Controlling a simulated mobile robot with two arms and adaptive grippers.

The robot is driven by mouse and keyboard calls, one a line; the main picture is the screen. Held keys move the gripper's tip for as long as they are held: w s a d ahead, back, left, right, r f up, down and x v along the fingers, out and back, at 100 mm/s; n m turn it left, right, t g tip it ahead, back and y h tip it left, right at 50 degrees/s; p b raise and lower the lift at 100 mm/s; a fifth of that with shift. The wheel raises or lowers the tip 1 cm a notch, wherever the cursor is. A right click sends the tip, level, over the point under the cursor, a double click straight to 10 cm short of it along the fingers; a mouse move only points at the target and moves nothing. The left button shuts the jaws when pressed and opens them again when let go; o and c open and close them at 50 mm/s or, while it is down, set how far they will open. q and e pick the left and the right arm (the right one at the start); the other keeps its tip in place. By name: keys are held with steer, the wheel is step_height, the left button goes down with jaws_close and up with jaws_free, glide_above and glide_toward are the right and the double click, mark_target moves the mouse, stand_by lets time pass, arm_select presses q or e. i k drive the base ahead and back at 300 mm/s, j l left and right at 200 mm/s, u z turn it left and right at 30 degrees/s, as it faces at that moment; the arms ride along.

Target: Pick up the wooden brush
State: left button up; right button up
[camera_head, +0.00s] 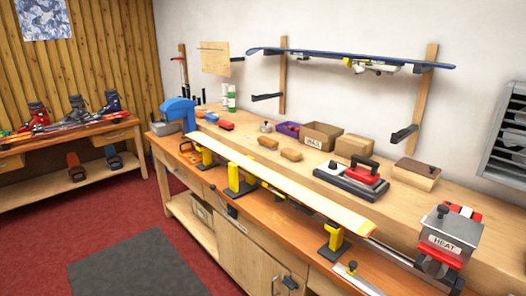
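No gripper and no arm of mine shows in the head view. Two small orange-brown, rounded wooden-looking blocks lie on the raised back shelf of the bench, left of the cardboard boxes: one block (268,142) is farther left, the other block (291,154) is nearer. A larger brown block (416,174) with a darker top lies farther right on the shelf. Any of these could be the wooden brush; bristles are too small to make out. Nothing is touching them.
A long pale ski or board (290,185) rests on yellow-and-black supports along the bench front. A red-handled tool (361,172) and a grey HEAT box (449,234) stand to the right. Cardboard boxes (354,145) sit behind. A blue snowboard (350,56) hangs above.

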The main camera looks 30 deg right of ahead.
mark_target(264, 141)
steer(key=i+l, duration=0.1)
steer(key=i, duration=0.45)
steer(key=i+l+z, duration=0.1)
steer(key=i, duration=0.45)
